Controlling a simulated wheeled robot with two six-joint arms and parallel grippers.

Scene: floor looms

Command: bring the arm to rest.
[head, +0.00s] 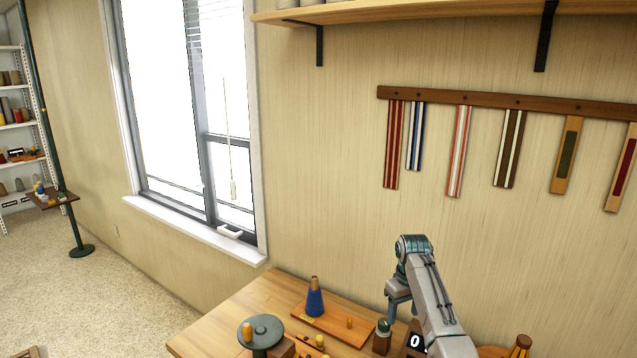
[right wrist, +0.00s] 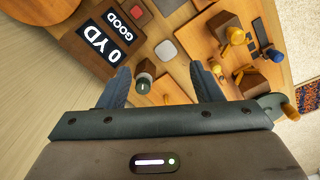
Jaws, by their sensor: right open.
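My right arm comes in from the lower right of the head view, over the wooden bench (head: 225,325). My right gripper (head: 397,300) points down over the bench. In the right wrist view the right gripper (right wrist: 163,82) has its two dark fingers spread wide, with nothing gripped. A small dark-capped jar (head: 382,338) stands below it; in the right wrist view the jar (right wrist: 146,80) appears between the fingers. Whether the fingers are level with it I cannot tell. My left gripper is in neither view.
A display (right wrist: 103,40) reading "0 YD GOOD" stands beside the gripper. A blue cone (head: 315,300) stands on a wooden board (head: 340,326); a round grey-green disc (head: 265,327) is to its left. Striped bands (head: 459,150) hang from a wall rail. A shelf (head: 420,12) juts out above.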

